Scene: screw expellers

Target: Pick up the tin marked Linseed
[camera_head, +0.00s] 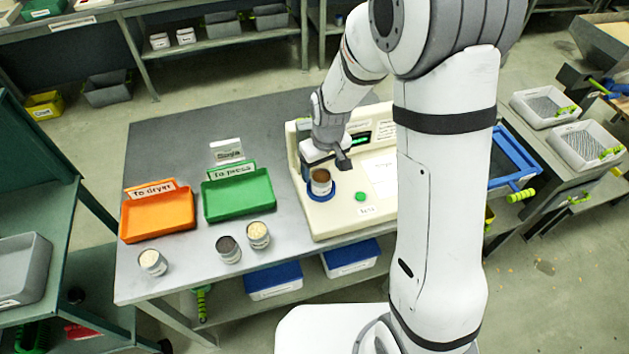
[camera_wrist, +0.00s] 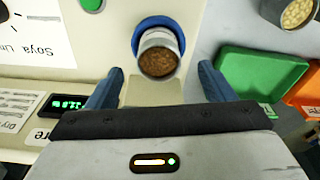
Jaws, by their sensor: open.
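A tin of brown seed (camera_head: 320,185) stands upright on a blue ring on the cream machine; it also shows in the wrist view (camera_wrist: 160,55). My gripper (camera_head: 331,165) is open just above and behind this tin. In the wrist view my two blue fingers (camera_wrist: 160,80) are apart and empty, with the tin ahead of the gap. Three more tins stand on the grey table: one with pale contents (camera_head: 153,262), one with dark contents (camera_head: 229,249) and one with cream-coloured contents (camera_head: 258,235). The names on the tins are too small to read.
An orange tray (camera_head: 157,222) marked "To dryer" and a green tray (camera_head: 238,197) marked "To press" lie on the table (camera_head: 180,285). The machine (camera_head: 345,225) has a green button and a display. The table's back left is clear.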

